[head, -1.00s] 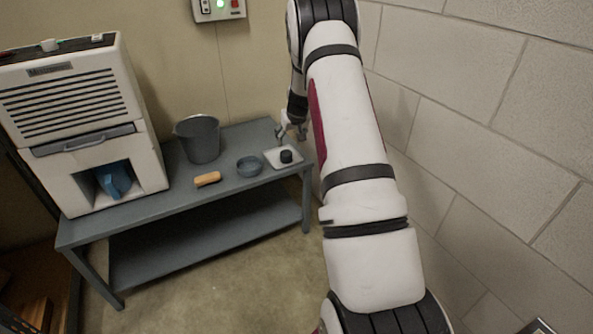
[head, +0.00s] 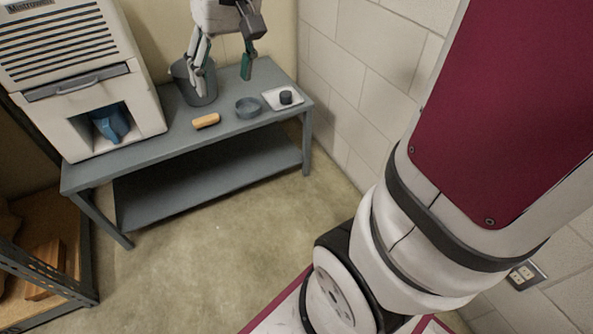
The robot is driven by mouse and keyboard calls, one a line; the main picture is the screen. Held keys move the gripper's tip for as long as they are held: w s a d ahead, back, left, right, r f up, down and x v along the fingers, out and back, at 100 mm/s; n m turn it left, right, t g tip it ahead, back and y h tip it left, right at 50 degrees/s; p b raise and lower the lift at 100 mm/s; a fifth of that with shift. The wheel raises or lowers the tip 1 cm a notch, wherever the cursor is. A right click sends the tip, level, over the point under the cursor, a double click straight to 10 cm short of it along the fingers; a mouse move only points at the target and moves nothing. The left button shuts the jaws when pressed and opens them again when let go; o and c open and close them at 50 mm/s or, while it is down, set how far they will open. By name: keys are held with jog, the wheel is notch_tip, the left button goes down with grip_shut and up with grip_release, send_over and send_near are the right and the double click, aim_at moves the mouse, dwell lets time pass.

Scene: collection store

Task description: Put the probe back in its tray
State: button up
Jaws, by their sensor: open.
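A small white tray (head: 270,97) lies at the right end of the grey bench (head: 152,160). A small dark round piece (head: 286,97) sits on it, and looks like the probe, though it is too small to be sure. My gripper (head: 223,80) is open, with its fingers pointing down and spread apart. It appears above the bench to the left of the tray, in front of the grey bucket (head: 196,94), and nothing shows between its fingers. It is apart from the tray and the dark piece.
A blue-grey round dish (head: 247,108) and an orange-tan block (head: 206,121) lie left of the tray. A white louvred machine (head: 75,75) with a blue part (head: 109,124) in its bay stands at left. A block wall bounds the right; floor in front is clear.

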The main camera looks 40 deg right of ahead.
jog(key=s+a+f+g, duration=0.1)
jog(key=s+a, duration=0.2)
jog(key=s, duration=0.9)
jog(key=s+a+f+n+g+h, duration=0.1)
jog(key=s+a, duration=0.1)
jog(key=s, duration=1.1)
jog(key=shift+s+a+f+g, duration=0.2)
jog(key=shift+a+g, duration=0.1)
jog(key=shift+a, duration=0.1)
notch_tip(320, 180, up, 31)
jog(key=t+p, duration=0.4)
jog(key=p, duration=2.5)
jog(key=shift+d+n, duration=0.25)
jog(key=shift+n, duration=0.05)
